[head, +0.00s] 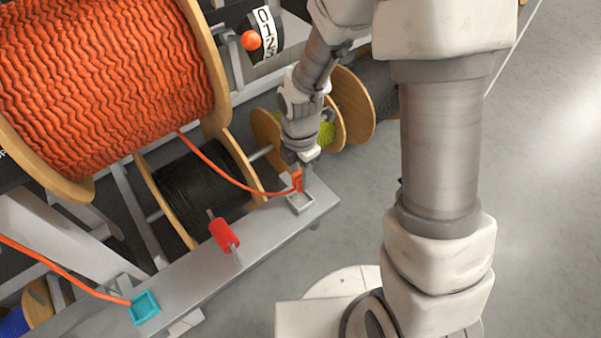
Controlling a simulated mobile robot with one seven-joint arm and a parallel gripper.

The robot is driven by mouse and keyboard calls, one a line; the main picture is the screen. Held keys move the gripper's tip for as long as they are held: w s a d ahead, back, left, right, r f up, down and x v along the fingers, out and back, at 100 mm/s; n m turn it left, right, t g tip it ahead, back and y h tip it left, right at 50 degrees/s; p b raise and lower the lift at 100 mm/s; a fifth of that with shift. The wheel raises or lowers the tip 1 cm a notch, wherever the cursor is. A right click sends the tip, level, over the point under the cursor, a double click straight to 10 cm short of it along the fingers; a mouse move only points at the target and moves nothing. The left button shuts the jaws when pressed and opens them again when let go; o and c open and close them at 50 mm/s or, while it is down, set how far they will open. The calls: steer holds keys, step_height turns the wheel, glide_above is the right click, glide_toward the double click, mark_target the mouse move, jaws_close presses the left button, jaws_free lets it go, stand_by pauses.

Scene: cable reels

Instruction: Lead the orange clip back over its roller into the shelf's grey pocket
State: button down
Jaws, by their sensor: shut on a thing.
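The orange clip (297,181) is upright in my gripper (302,168), just above the grey pocket (300,204) at the right end of the shelf (190,275). My gripper is shut on the clip; its fingertips are small and partly hidden. I cannot tell whether the clip's lower end is inside the pocket or just over it. An orange cable (225,177) sags from the big orange reel (100,85) to the clip. The red roller (224,234) stands on the shelf left of the pocket, and the cable passes behind it, apart from it.
A teal pocket (145,307) is at the shelf's near left, with another orange cable (65,272) running to it. A black reel (195,180) sits behind the shelf. Yellow and dark reels (365,95) stand behind my wrist. The floor to the right is clear.

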steer(key=shift+f+b, duration=2.7)
steer(key=shift+f, duration=0.75)
steer(key=shift+c, duration=2.1)
jaws_free()
step_height(320, 180, up, 18)
steer(key=p, duration=0.3)
steer(key=shift+f, duration=0.25)
